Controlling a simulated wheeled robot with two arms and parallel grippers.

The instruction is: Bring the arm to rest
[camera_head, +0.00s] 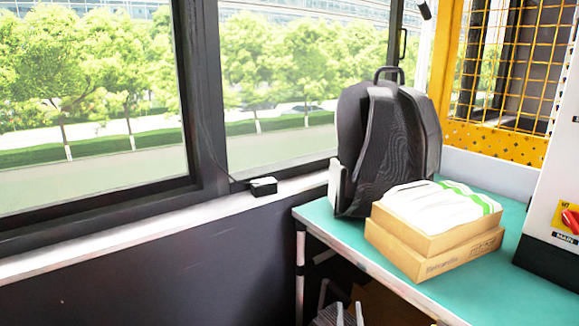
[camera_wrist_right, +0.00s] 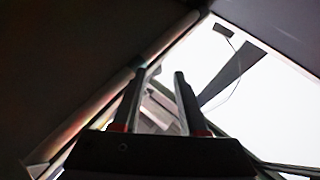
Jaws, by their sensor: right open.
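My right gripper (camera_head: 340,306) shows at the bottom edge of the head view, below the front edge of the green-topped table. In the right wrist view, my right gripper (camera_wrist_right: 159,82) has its two dark fingers apart, with nothing held between them. It points up toward a bright window and a dark wall. Most of my right arm is out of the head view. My left gripper is in neither view.
The green table (camera_head: 330,234) bears a dark backpack (camera_head: 380,150) and a cardboard box (camera_head: 430,252) with white-green packages. A cabinet with a red switch (camera_head: 571,221) stands right. A small box (camera_head: 263,186) sits on the window sill. Open space lies left of the table.

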